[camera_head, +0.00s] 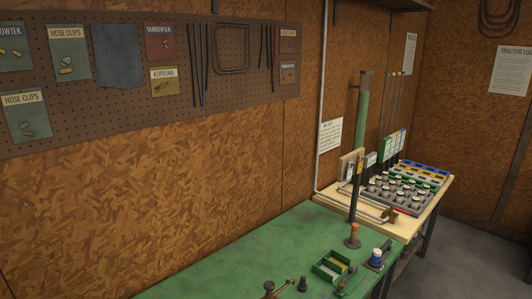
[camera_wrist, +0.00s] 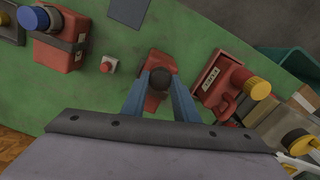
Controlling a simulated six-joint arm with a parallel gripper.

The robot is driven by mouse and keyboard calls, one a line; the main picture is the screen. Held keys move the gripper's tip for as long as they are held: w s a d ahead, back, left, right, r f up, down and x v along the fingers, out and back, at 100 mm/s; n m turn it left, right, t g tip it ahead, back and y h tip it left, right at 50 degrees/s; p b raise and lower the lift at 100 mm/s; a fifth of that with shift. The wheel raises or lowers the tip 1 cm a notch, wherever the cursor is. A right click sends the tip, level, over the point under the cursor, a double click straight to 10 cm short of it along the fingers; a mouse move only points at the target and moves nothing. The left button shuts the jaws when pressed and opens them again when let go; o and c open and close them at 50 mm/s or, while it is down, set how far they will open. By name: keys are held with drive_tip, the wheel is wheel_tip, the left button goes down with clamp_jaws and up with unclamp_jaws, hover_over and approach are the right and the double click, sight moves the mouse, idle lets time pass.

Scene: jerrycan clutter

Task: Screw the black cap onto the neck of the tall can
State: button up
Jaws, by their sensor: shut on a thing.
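My gripper (camera_wrist: 160,82) shows in the wrist view, its two blue-grey fingers shut on the round black cap (camera_wrist: 160,78). A red can (camera_wrist: 156,60) lies directly beneath the cap and fingers, seen from above. The cap hides its neck, so I cannot tell whether the cap touches the neck or sits above it. I cannot tell the can's height from this angle. My gripper is not clearly visible in the head view.
In the wrist view, a red can with a blue cap (camera_wrist: 33,18) stands upper left and a red can with a yellow cap (camera_wrist: 257,88) stands close right. A small red button box (camera_wrist: 108,64) sits between. The green bench (camera_head: 245,262) has clear room at left in the head view.

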drive_tip(key=m, duration=0.5)
idle(0.4)
drive_tip(key=shift+m, duration=0.5)
drive_tip(key=m, duration=0.4)
drive_tip(key=m, duration=0.2)
drive_tip(key=shift+m, duration=1.5)
